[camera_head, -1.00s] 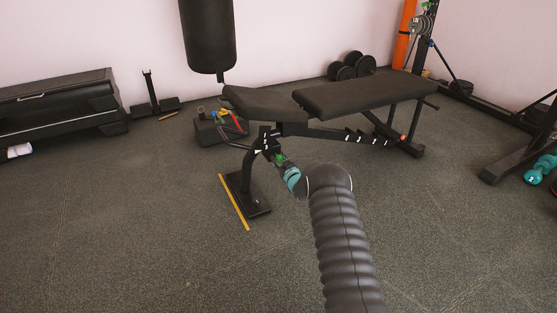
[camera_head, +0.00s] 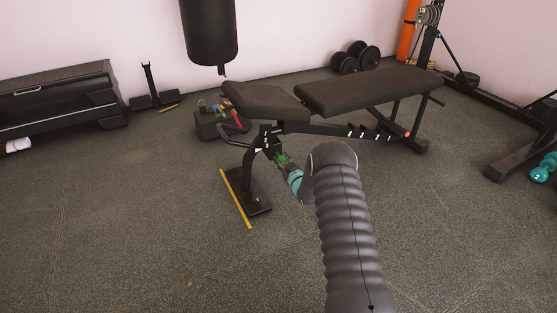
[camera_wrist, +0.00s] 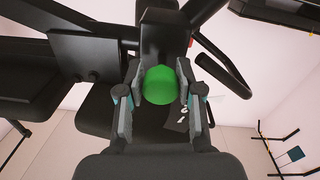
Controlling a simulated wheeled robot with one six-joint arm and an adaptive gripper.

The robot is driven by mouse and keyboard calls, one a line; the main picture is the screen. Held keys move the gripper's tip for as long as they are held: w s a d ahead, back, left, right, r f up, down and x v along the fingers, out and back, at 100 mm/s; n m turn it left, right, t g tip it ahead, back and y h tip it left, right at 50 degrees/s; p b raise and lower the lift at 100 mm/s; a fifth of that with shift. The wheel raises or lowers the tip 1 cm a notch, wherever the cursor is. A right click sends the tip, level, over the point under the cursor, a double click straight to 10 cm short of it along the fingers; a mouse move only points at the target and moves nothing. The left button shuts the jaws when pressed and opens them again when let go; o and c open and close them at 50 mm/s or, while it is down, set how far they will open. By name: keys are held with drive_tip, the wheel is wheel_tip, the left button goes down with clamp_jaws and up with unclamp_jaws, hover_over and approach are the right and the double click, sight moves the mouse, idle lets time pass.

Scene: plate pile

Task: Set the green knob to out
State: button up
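The green knob (camera_wrist: 160,86) is on the black frame of the weight bench, under the seat end. In the wrist view it sits in the middle, between the two fingers. My gripper (camera_wrist: 160,78) is open, with one finger on each side of the knob and the fingertips close to its sides. A narrow gap seems to show on each side; whether either finger touches is hard to tell. In the head view the knob (camera_head: 283,159) is a small green patch at the end of my gripper (camera_head: 286,163), partly hidden by it. The knob's in or out setting cannot be read.
The bench's padded seat (camera_head: 262,101) and backrest (camera_head: 366,89) lie just above and beyond my gripper. The bench foot (camera_head: 256,203) and a yellow strip (camera_head: 235,198) are on the floor to the left. A black box (camera_head: 221,125) with coloured items stands behind. The front floor is clear.

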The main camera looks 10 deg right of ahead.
drive_tip(key=o, duration=0.4)
drive_tip(key=shift+d, duration=0.9)
drive_tip(key=shift+a, duration=0.4)
drive_tip(key=shift+s, duration=0.3)
drive_tip(key=v, duration=1.1)
drive_tip(key=shift+s+d, duration=0.2)
drive_tip(key=shift+s, duration=0.05)
drive_tip(key=shift+f, duration=0.1)
